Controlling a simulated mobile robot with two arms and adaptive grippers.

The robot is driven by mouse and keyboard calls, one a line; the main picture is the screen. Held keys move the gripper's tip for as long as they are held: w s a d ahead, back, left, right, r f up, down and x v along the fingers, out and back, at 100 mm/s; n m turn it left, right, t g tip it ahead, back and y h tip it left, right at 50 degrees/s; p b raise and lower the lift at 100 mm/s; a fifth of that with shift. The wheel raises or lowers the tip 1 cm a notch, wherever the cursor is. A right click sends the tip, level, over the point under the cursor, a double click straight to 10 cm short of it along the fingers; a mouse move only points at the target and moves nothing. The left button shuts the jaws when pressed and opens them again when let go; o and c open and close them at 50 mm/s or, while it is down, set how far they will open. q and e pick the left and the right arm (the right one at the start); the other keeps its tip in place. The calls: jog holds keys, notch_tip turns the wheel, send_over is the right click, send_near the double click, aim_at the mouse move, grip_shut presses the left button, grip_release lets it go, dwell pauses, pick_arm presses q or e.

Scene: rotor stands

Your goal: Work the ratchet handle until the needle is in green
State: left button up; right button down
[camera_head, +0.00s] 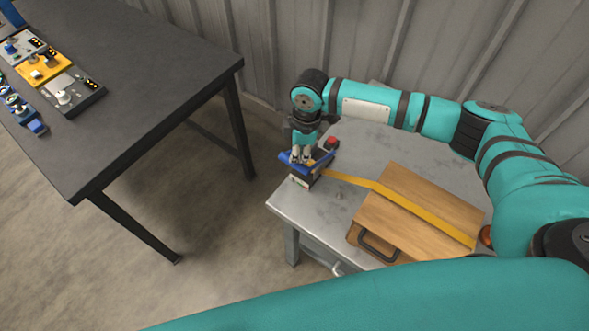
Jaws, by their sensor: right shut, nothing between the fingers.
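The ratchet (289,160), with blue parts and a red knob (332,142), sits at the left end of the grey metal bench. A yellow strap (352,180) runs from it over a wooden box (410,203). My right gripper (302,159) points down at the ratchet with its fingers closed and nothing held between them. Its fingertips are at or just above the blue part; I cannot tell if they touch. A small pale face shows low on the ratchet's front, but no needle can be made out. My left gripper is out of view.
The grey metal bench (292,205) has bare room behind the box. A black handle (378,247) is on the box's front. A dark table (150,85) at the left carries several small panels. Bare floor lies between, and a corrugated wall stands behind.

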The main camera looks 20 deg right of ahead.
jog(key=shift+f+b, duration=0.4)
jog(key=shift+f, duration=0.25)
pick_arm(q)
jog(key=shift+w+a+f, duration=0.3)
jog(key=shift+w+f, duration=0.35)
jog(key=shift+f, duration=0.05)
pick_arm(e)
jog(key=shift+f, duration=0.1)
